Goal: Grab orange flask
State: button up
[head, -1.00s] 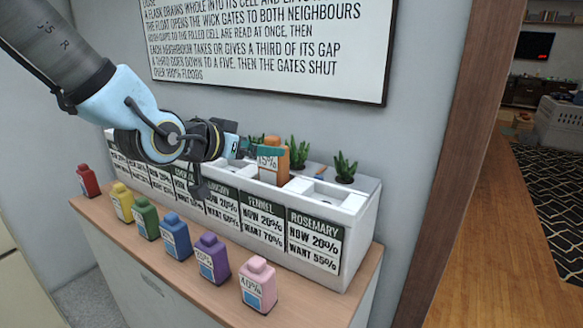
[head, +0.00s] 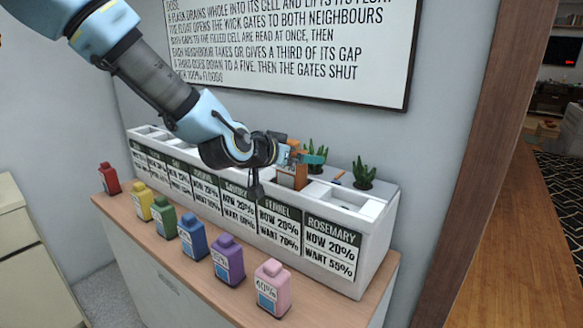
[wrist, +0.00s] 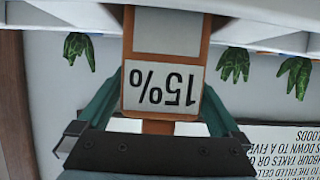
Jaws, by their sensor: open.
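The orange flask (head: 288,179) stands in the top of the white planter box (head: 378,228), near the FENNEL label. Its front carries a white label reading 15%, which shows upside down in the wrist view (wrist: 162,98). My gripper (wrist: 160,88) is open, with one teal finger on each side of the flask's neck end. Slim gaps show between the fingers and the flask. In the head view my gripper (head: 300,157) is at the flask's upper part and hides some of it.
Pink (head: 272,290), purple (head: 228,262), blue (head: 193,238), green, yellow and red flasks line the wooden ledge (head: 190,275) in front. Small green plants (head: 363,175) stand behind the cells. A text board (head: 290,45) hangs on the wall above.

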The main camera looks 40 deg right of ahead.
jog(key=shift+c, duration=0.2)
jog(key=c, duration=1.4)
